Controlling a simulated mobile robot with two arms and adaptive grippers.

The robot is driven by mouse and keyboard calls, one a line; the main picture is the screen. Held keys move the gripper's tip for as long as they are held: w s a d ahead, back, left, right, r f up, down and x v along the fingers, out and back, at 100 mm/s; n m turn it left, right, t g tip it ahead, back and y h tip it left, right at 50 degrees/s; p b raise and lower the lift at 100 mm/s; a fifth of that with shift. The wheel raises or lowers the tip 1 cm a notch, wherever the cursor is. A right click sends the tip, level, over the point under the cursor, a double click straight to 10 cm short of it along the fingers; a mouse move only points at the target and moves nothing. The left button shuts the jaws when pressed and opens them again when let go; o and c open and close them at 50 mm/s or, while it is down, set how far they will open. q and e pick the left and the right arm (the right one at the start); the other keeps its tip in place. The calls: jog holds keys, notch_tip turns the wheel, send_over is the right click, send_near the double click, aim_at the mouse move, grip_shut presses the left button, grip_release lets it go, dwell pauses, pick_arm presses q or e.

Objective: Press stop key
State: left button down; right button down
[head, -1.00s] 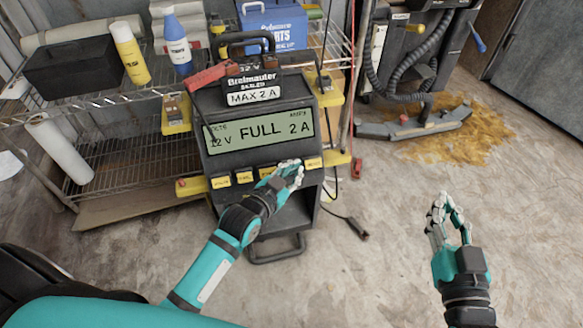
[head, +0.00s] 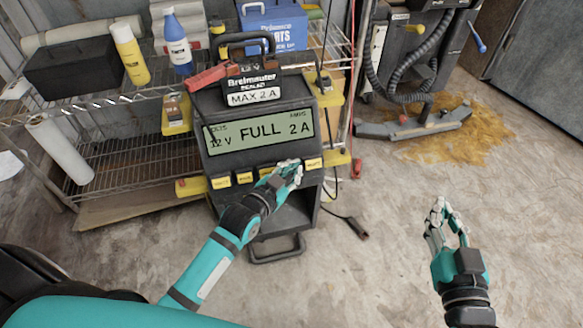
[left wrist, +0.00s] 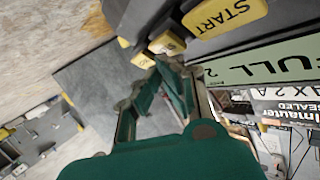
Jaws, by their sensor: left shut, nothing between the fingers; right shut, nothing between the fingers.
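The dark charger (head: 210,160) stands upright, its screen (head: 262,130) reading "12 V FULL 2 A". Below the screen is a row of yellow keys: two at the left (head: 233,180), one at the right end (head: 314,163). Their labels are too small to read in the head view. My left gripper (head: 291,168) is shut and empty, in front of the row, hiding part of it. In the left wrist view a key reads START (left wrist: 228,12); a smaller yellow key (left wrist: 168,42) is close to the fingertips, its label unclear. I cannot tell whether they touch. No label reading STOP is legible. My right gripper (head: 445,215) is shut and empty, over bare floor.
A battery (head: 250,90) with a red clamp sits on top of the charger. A wire shelf (head: 130,160) with bottles and a black box stands behind left. The floor at right is open.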

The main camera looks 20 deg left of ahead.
jog(key=shift+s+f, duration=0.1)
pick_arm(q)
jog(key=shift+w+f, duration=0.1)
dwell(0.4)
jog(key=shift+w+a+f, duration=0.15)
jog(key=shift+w+a, duration=0.05)
jog(key=shift+w, duration=0.05)
pick_arm(e)
jog(key=shift+a+r, duration=0.15)
jog(key=shift+r, duration=0.4)
pick_arm(q)
jog(key=shift+s+d+r+p, duration=0.45)
jog(key=shift+s+p, duration=0.2)
jog(key=shift+p, duration=0.3)
pick_arm(e)
jog(key=s+d+f+g+h, duration=0.1)
jog(key=s+d+f+g, duration=0.1)
jog(key=f+g, duration=0.3)
jog(key=shift+s+f+h, duration=0.3)
jog(key=shift+s+f, duration=0.35)
jog(key=shift+f, duration=1)
jog(key=shift+d, duration=0.1)
